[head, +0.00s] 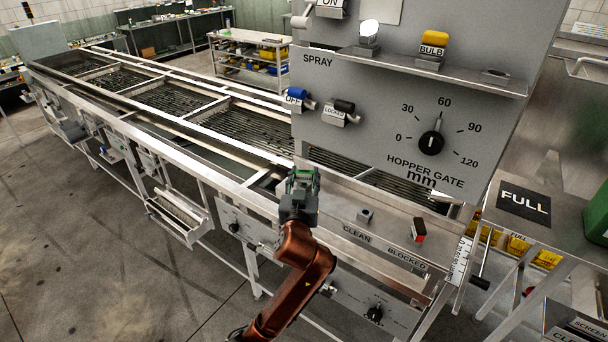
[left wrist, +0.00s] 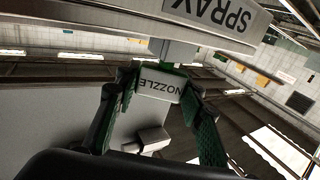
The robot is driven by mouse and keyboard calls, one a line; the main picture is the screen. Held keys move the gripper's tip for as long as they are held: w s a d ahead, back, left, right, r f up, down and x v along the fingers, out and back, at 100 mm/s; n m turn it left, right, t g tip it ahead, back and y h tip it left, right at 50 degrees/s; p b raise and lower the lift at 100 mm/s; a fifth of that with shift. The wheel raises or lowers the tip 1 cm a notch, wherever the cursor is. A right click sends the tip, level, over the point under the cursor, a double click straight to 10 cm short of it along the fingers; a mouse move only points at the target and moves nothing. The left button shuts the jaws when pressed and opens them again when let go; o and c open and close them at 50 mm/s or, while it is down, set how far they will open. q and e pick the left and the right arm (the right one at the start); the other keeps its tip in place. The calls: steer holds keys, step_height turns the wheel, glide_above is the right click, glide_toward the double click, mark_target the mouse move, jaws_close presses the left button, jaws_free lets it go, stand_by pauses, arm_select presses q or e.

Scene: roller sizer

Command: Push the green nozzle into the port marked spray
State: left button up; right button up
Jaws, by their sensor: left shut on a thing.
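My left gripper (head: 303,178) is shut on the nozzle, in front of the lower edge of the grey control panel. In the left wrist view, the nozzle (left wrist: 160,84) is a small block with a pale face lettered NOZZLE and green at its edge. It sits between the green-padded fingers of the left gripper (left wrist: 158,98). Beyond it is a grey stub (left wrist: 172,50) beside a grey plate lettered SPRAY (left wrist: 215,18). I cannot tell whether the nozzle touches the stub. The port opening is hidden. My right gripper is not in view.
The control panel (head: 350,145) carries a blue OFF knob (head: 297,95), a black LOCKED knob (head: 343,107) and a gate dial (head: 431,143). A grey block (left wrist: 148,140) stands near the fingers. The roller bed (head: 170,98) stretches to the back left. Floor is clear at left.

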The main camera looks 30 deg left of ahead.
arm_select(q)
steer(key=shift+f, duration=0.55)
steer(key=o, duration=1)
steer(key=shift+r, duration=0.1)
steer(key=shift+o, duration=0.2)
steer(key=shift+s, duration=0.1)
steer(key=v, duration=1.2)
